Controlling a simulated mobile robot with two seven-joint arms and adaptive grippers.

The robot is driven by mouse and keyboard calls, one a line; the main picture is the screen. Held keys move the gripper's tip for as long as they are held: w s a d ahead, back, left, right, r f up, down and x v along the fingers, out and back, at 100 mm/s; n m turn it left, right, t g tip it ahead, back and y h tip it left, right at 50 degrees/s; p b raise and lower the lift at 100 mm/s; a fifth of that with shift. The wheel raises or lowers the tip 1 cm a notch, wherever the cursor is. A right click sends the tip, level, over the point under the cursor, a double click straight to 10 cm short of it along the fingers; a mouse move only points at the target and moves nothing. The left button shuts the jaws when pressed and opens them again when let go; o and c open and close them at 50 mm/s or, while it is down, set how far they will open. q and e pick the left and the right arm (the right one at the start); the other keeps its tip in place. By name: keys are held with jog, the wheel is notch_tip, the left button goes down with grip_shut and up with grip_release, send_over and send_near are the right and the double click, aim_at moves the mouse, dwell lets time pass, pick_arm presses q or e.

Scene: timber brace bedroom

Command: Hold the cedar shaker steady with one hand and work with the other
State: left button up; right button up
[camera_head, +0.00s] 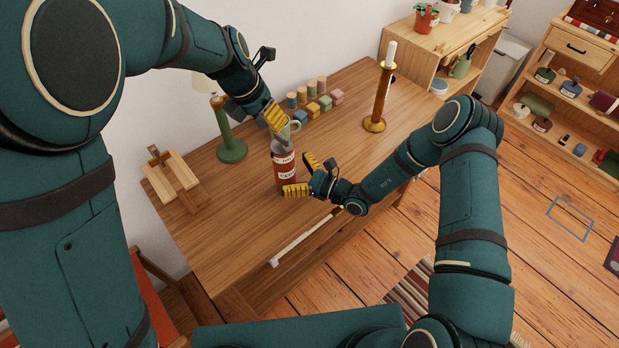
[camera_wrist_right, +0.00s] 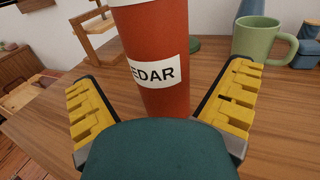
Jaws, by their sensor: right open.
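The cedar shaker (camera_head: 284,167) stands upright on the wooden table, red with white labels and a greyish upper part. In the right wrist view the shaker (camera_wrist_right: 156,92) shows the letters "EDAR". My right gripper (camera_head: 300,175) is open, with its yellow fingers spread beside the shaker's lower part. In the right wrist view the open fingers (camera_wrist_right: 160,110) stand to either side of the shaker, with gaps visible. My left gripper (camera_head: 275,117) is at the shaker's top; I cannot tell whether it grips it.
A green mug (camera_wrist_right: 262,42) stands close behind the shaker. Several coloured blocks (camera_head: 312,106), a green lamp (camera_head: 230,140), a candlestick (camera_head: 379,98) and a wooden stand (camera_head: 175,178) are on the table. A pale stick (camera_head: 300,240) lies near the front edge.

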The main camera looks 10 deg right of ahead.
jog(key=shift+x, duration=1.25)
